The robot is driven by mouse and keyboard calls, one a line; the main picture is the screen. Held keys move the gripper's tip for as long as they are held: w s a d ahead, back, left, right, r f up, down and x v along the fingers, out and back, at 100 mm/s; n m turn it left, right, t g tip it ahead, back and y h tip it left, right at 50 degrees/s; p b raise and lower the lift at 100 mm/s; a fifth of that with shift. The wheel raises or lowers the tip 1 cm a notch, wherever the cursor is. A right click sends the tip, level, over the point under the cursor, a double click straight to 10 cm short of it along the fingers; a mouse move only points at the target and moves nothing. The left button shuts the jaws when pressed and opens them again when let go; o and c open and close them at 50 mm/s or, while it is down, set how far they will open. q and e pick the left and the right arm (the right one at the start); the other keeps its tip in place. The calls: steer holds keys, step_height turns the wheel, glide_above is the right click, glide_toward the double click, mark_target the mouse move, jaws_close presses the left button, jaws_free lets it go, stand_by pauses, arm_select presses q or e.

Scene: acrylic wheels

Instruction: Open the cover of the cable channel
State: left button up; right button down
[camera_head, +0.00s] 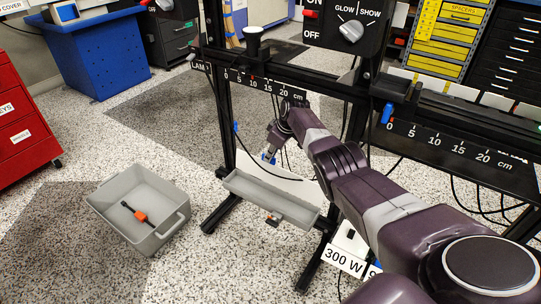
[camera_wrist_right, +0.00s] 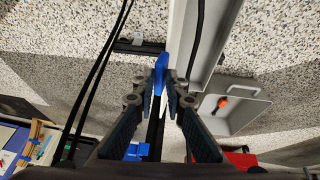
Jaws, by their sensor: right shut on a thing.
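The grey cable channel (camera_head: 270,198) runs as a long open-topped trough between the legs of the black stand; it also shows in the right wrist view (camera_wrist_right: 207,45). A white panel (camera_head: 292,180), apparently its cover, stands raised behind the trough. My right gripper (camera_head: 269,158) is at the panel's upper left. In the right wrist view its fingers (camera_wrist_right: 167,78) are closed on a blue tab (camera_wrist_right: 161,63), with a thin white edge next to it. Whether tab and panel are one piece is hard to tell. My left gripper is not in view.
A grey bin (camera_head: 106,206) with an orange-and-black tool (camera_head: 139,215) stands on the floor at the left. Black cables hang close to my right arm. The stand's legs and ruler bar (camera_head: 262,80) border the space.

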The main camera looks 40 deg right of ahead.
mark_target(274, 171)
steer(key=shift+s+a, duration=0.2)
steer(key=shift+a, duration=0.1)
steer(key=c, duration=2)
jaws_free()
steer(key=shift+f, duration=0.2)
steer(key=shift+c, duration=0.2)
steer(key=shift+w+r, duration=0.1)
steer(key=shift+d+r, duration=0.1)
steer(key=shift+r, duration=0.05)
steer(key=shift+v, duration=0.9)
steer(key=s+d+r, duration=0.2)
steer(key=s, duration=1.1)
steer(key=shift+r, duration=0.3)
